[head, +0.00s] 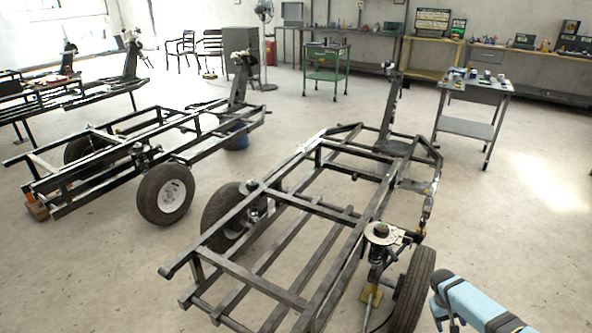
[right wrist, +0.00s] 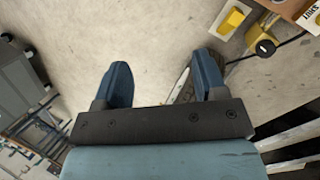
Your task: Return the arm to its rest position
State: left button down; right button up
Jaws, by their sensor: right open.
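My right gripper (right wrist: 160,75) shows in the right wrist view with its two blue fingers spread wide. Nothing is between them; bare concrete floor shows in the gap. In the head view part of my right arm (head: 480,306), light blue with black ends, reaches in at the bottom right corner, beside the right wheel (head: 414,290) of the near chassis. My left arm and gripper are not in view.
The near chassis frame (head: 262,272) fills the middle, with a spring assembly (head: 380,236) at its right wheel. Another wheeled frame (head: 95,172) stands left. A grey cart (head: 468,128) and green cart (head: 326,75) stand behind. Floor right of the chassis is clear. Yellow objects (right wrist: 233,18) lie near the right wrist.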

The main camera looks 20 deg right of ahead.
jog(key=s+a+r+n+t, duration=0.15)
jog(key=a+n+t, duration=0.25)
jog(key=a, duration=0.4)
jog(key=s+a+f+n+t, duration=0.15)
jog(key=a+n+t, duration=0.25)
jog(key=a, duration=0.5)
jog(key=s+a+r+n+t+y, duration=0.2)
jog(key=s+a+r+t+y, duration=0.15)
jog(key=a+r, duration=0.45)
jog(key=s+a+r+n+t+y, duration=0.2)
jog(key=s+a+r+n, duration=0.15)
jog(key=a+r, duration=0.45)
jog(key=w+a+f+m+t+y+b, duration=0.1)
jog(key=a+f+m+t+y+b, duration=0.15)
jog(key=a+m+b, duration=0.7)
pick_arm(q)
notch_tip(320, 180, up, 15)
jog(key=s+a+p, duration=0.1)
jog(key=p, duration=2.8)
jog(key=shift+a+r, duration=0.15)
pick_arm(e)
notch_tip(320, 180, up, 18)
jog(key=s+a+n+g+h, duration=0.1)
jog(key=a+n+h, duration=0.1)
jog(key=n, duration=0.1)
jog(key=shift+s+a+f+n, duration=0.2)
jog(key=shift+a+f+n, duration=0.05)
jog(key=shift+a+n, duration=0.1)
